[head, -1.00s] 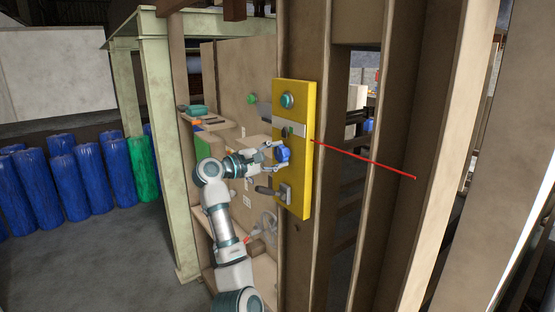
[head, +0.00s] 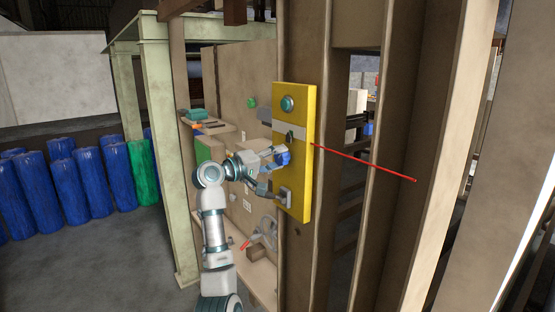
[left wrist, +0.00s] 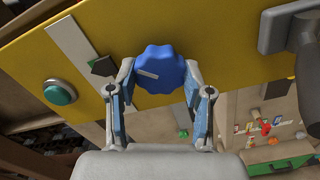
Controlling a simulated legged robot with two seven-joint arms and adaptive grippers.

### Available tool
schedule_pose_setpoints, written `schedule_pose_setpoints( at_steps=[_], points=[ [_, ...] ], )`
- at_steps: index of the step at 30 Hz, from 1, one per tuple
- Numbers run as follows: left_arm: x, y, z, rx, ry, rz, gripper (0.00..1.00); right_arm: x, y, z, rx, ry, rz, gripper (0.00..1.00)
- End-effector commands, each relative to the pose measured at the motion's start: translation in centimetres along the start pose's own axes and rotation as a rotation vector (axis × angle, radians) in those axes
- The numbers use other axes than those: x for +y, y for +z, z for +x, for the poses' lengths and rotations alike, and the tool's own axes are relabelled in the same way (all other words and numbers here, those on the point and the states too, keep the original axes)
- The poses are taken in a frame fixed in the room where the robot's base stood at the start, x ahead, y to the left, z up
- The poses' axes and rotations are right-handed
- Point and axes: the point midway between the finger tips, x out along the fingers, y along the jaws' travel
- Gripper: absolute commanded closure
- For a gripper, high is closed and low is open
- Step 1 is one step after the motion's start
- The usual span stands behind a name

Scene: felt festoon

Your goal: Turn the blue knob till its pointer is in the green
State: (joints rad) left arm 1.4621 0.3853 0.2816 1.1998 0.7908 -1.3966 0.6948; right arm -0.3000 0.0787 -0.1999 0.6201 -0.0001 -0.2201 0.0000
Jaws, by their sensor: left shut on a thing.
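The blue knob (head: 284,158) sits on the yellow panel (head: 304,112), below a grey strip. In the left wrist view the knob (left wrist: 165,62) is scalloped, with a pale pointer mark on its face aimed left and slightly up. My left gripper (head: 281,160) is at the knob, and in the wrist view its fingers stand on either side of it, shut on it. I cannot make out a green zone around the knob; the fingers cover part of its surroundings. My right gripper is not in view.
A teal button (head: 287,104) sits high on the panel, and a grey handle (head: 284,195) juts out below the knob. A thin red rod (head: 365,162) sticks out to the right. Posts flank the panel; blue drums (head: 60,180) stand far left.

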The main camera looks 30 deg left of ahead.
Motion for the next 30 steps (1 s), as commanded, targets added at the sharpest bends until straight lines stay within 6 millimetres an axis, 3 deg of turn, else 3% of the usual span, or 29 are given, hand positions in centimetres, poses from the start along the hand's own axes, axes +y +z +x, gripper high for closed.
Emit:
schedule_pose_setpoints(
  at_steps=[1, 21, 22, 24, 25, 30],
  points=[
    [-0.81, 0.27, 0.25, -0.011, -0.018, 0.015, 0.84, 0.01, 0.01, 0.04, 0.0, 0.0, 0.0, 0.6],
    [-0.82, 0.33, 0.31, -0.013, -0.017, 0.077, 0.84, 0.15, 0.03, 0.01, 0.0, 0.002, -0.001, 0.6],
    [-0.82, 0.33, 0.31, -0.013, -0.017, 0.077, 0.47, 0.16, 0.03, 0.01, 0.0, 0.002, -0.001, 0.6],
    [-0.78, 0.31, 0.31, -0.012, -0.016, 0.076, 0.3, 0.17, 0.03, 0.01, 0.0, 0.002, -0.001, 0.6],
    [-0.74, 0.3, 0.29, -0.012, -0.015, 0.077, 0.24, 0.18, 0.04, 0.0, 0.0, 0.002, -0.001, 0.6],
    [-0.47, 0.2, 0.19, -0.008, -0.01, 0.078, 0.24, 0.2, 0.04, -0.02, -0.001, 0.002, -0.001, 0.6]
  ],
)
